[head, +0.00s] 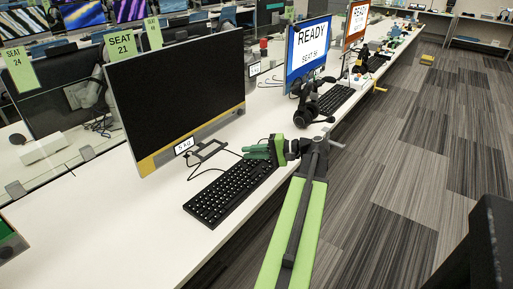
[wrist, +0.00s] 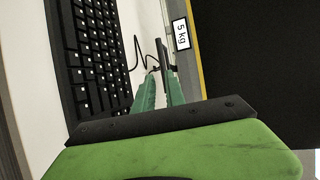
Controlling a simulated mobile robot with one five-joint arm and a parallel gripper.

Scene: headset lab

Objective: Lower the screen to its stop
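The screen (head: 180,90) is a large black monitor with a yellow-and-grey lower edge, standing raised on its stand over the white desk. A "5 kg" label (head: 184,146) sits at its lower edge; in the wrist view the label (wrist: 182,34) is beside the dark screen (wrist: 255,60). My gripper (head: 247,152) is over the desk between the keyboard and the screen, to the right of the stand base (head: 208,151). Its green fingers (wrist: 159,85) point toward the stand, with a narrow gap between them and nothing held. It appears apart from the screen.
A black keyboard (head: 232,190) lies close by my gripper at the desk's front edge. A headset (head: 307,103) stands to the right, before a "READY" monitor (head: 308,50). Cables run around the stand. Bare desk (head: 90,215) lies to the left, and carpeted floor (head: 400,150) to the right.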

